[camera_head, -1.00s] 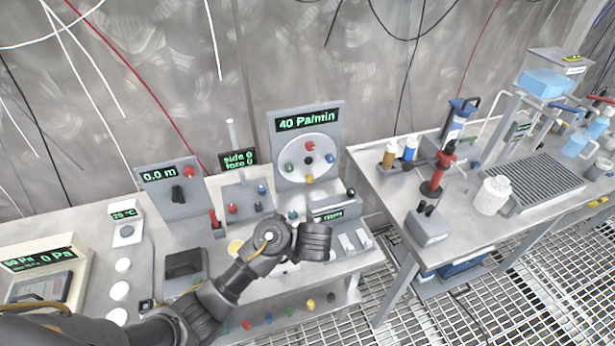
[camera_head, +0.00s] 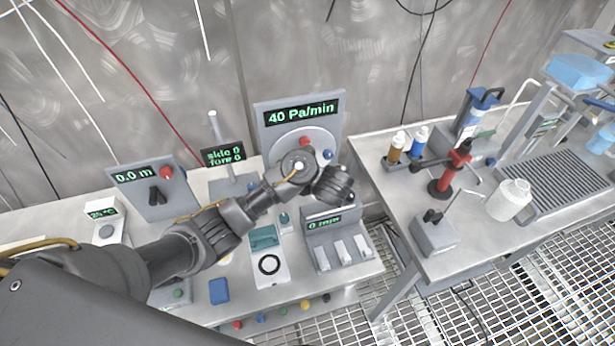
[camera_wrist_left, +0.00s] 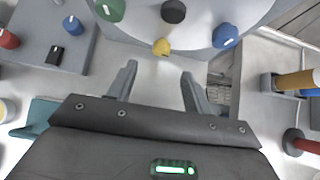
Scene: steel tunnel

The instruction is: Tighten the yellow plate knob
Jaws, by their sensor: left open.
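The yellow knob (camera_wrist_left: 161,46) sits at the bottom of the round white plate (camera_wrist_left: 185,22) in the left wrist view, with a green knob (camera_wrist_left: 110,9) to its left, a blue knob (camera_wrist_left: 225,35) to its right and a dark center knob (camera_wrist_left: 173,11). My left gripper (camera_wrist_left: 158,78) is open and empty; its fingertips lie just short of the yellow knob, one on each side of its line. In the head view my left gripper (camera_head: 335,186) covers the lower plate and hides the yellow knob. The plate's panel (camera_head: 262,118) reads 40 Pa/min. My right gripper is not in view.
A grey box with a red knob (camera_head: 166,173) stands left. The right table (camera_head: 375,165) holds bottles and a red-handled device (camera_head: 447,172). A gap separates the tables.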

